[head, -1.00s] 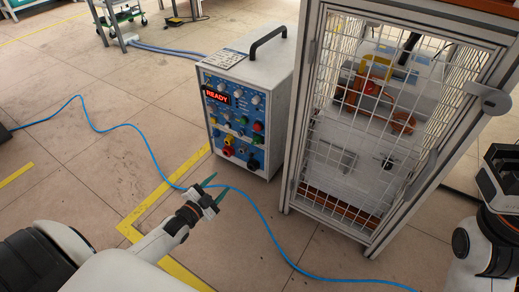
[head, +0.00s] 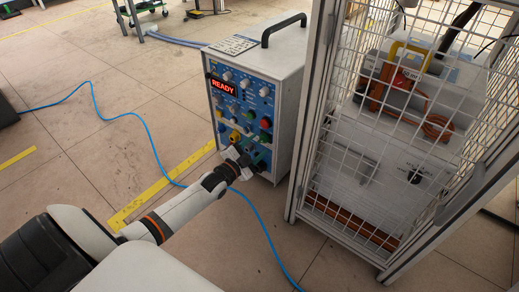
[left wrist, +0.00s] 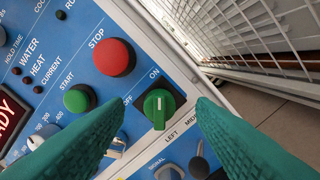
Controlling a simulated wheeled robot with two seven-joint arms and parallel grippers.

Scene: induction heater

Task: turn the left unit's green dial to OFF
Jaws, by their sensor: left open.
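The left unit (head: 286,86) is a grey box with a blue front panel and a red READY display (head: 223,87). Its green dial (left wrist: 158,108) is in the middle of the left wrist view. The dial's grip bar and white mark point about toward the ON label; the OFF label is to its left. In the head view the dial (head: 265,138) is small, above my left gripper (head: 245,160). In the left wrist view the open left gripper (left wrist: 161,105) has its green fingers either side of the dial, apparently not touching it. My right gripper is out of view.
A red STOP button (left wrist: 115,57) and a green START button (left wrist: 80,98) are close to the dial. A black knob (left wrist: 199,167) is below it. A mesh-fronted cabinet (head: 310,150) stands right of the unit. A blue cable (head: 150,150) crosses the floor.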

